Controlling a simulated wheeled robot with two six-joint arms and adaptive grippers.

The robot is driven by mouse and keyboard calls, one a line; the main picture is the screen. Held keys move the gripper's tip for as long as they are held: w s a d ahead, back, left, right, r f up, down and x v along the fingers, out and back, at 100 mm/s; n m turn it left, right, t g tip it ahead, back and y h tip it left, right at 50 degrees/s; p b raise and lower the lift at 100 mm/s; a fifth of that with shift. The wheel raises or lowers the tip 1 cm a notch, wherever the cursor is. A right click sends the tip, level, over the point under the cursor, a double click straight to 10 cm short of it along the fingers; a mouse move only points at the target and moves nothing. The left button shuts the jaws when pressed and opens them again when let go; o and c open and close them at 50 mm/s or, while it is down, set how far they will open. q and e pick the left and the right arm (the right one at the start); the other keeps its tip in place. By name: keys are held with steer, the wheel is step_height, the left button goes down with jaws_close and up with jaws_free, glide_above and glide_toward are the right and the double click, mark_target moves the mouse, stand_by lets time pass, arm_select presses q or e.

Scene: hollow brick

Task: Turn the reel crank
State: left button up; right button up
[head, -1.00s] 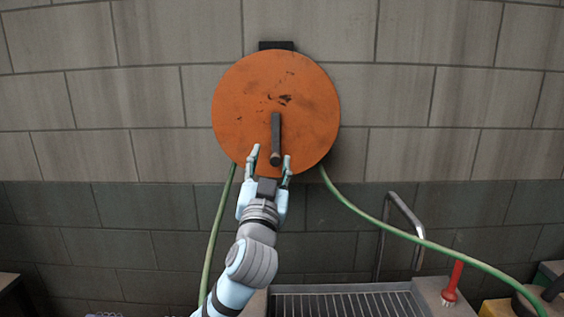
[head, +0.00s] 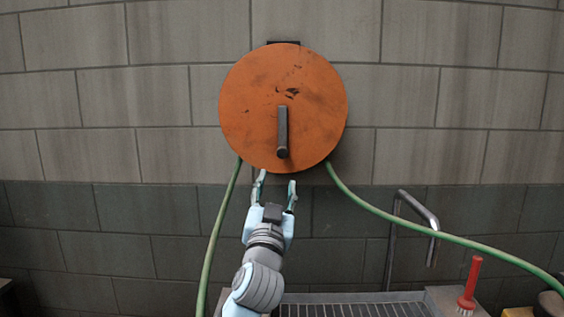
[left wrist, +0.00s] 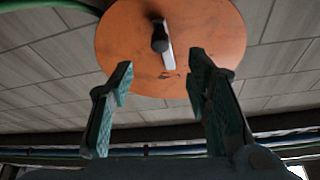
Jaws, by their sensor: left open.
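The reel (head: 250,105) is a round orange disc with dark scuffs, mounted on the block wall. Its dark crank (head: 282,125) hangs straight down from the middle, with a rounded handle (head: 283,153) at the lower end pointing outward. My left gripper (head: 275,184) is open and empty just below the disc, its fingertips lower than the handle and apart from it. The left wrist view shows the reel (left wrist: 205,25) and the crank handle (left wrist: 160,38) beyond and between the two open green fingers (left wrist: 160,75). My right gripper is in neither view.
A green hose (head: 345,190) runs from both lower sides of the reel. The wall around the reel is clear.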

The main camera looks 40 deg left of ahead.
mark_target(282, 156)
arm_select(q)
steer(key=p+x, duration=0.2)
steer(key=x, duration=1)
steer(key=shift+r+p, duration=0.15)
steer(key=shift+p, duration=0.15)
steer(key=shift+w+a+r, duration=0.1)
steer(key=shift+w+a, duration=0.1)
steer(key=shift+w, duration=0.2)
steer(key=shift+c, duration=0.4)
jaws_close()
